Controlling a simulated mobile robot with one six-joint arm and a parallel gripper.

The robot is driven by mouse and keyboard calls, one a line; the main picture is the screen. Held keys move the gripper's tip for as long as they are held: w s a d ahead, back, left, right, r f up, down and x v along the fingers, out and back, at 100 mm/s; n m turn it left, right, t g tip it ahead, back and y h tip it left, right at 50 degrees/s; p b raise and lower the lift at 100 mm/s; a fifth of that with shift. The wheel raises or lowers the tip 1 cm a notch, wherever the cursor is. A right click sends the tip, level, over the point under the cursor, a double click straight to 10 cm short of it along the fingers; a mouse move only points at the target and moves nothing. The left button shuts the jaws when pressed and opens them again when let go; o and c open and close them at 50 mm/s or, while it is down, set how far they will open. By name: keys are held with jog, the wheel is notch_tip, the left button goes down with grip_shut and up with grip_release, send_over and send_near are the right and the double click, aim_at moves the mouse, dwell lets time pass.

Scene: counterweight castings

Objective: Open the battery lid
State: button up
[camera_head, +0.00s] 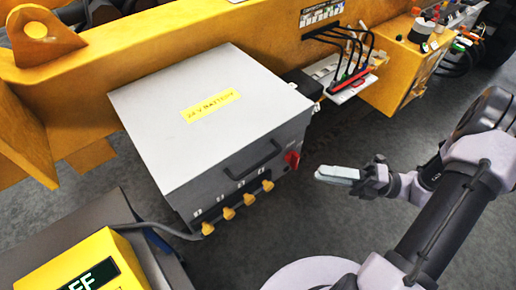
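The battery box (175,176) stands at centre left, a grey metal case beside a yellow frame. Its flat lid (190,140) is down, with a yellow battery label (210,105) on top. A dark handle (252,160) is on the front side. Below it are several yellow knobs (248,199), and a red switch (292,160) is at the right. My gripper (335,175) is to the right of the box, apart from it, pointing left toward it. The fingers appear together, seen from the side, and any gap between them is hidden.
A yellow machine frame (180,50) runs behind the box. A white terminal board with cables (348,82) and a yellow control box (400,68) are at the back right. A yellow display unit (85,268) sits at the lower left. Dark floor is clear in front of the box.

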aim_at(260, 163)
jog(key=b+x, duration=0.1)
jog(key=x, duration=0.7)
jog(key=b+x, duration=0.1)
jog(key=x, duration=0.8)
jog(key=shift+s, duration=0.25)
jog(key=shift+c, duration=0.2)
grip_shut()
